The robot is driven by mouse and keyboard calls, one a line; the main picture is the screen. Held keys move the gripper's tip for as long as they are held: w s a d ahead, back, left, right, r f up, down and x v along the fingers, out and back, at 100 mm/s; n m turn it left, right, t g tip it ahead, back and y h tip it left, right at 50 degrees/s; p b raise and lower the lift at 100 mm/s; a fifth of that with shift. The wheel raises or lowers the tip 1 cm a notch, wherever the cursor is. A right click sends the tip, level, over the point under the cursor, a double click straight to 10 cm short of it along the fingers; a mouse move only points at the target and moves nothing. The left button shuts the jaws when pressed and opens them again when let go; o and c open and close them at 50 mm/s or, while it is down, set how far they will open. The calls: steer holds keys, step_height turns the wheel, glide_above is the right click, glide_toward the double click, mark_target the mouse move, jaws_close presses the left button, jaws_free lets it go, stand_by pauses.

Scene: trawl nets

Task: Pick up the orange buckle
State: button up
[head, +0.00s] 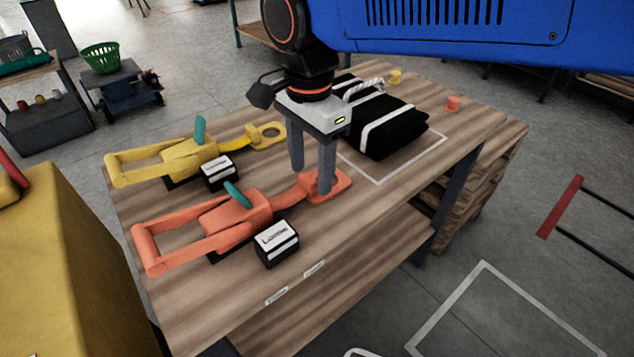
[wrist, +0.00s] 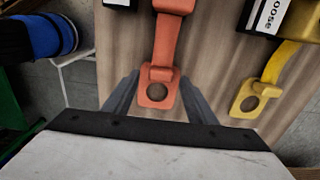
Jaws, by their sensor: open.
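The orange buckle (head: 235,218) lies on the wooden table (head: 300,245), with a long loop handle at its left and a flat tab with a hole at its right end. My gripper (head: 311,182) is open and points down at that tab, with its fingers on either side of it. In the wrist view the tab of the orange buckle (wrist: 157,88) lies between the fingers of my gripper (wrist: 160,100). I cannot tell whether the fingers touch it. A similar yellow buckle (head: 190,158) lies behind the orange one.
A small black and white labelled block (head: 277,243) stands in front of the orange buckle, and another (head: 219,172) by the yellow one. A black bundle with white straps (head: 385,128) lies at the back right. Small yellow (head: 394,76) and orange (head: 453,103) pegs stand near it.

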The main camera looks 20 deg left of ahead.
steer(key=shift+f, duration=0.15)
steer(key=c, duration=1.3)
steer(key=shift+o, duration=0.2)
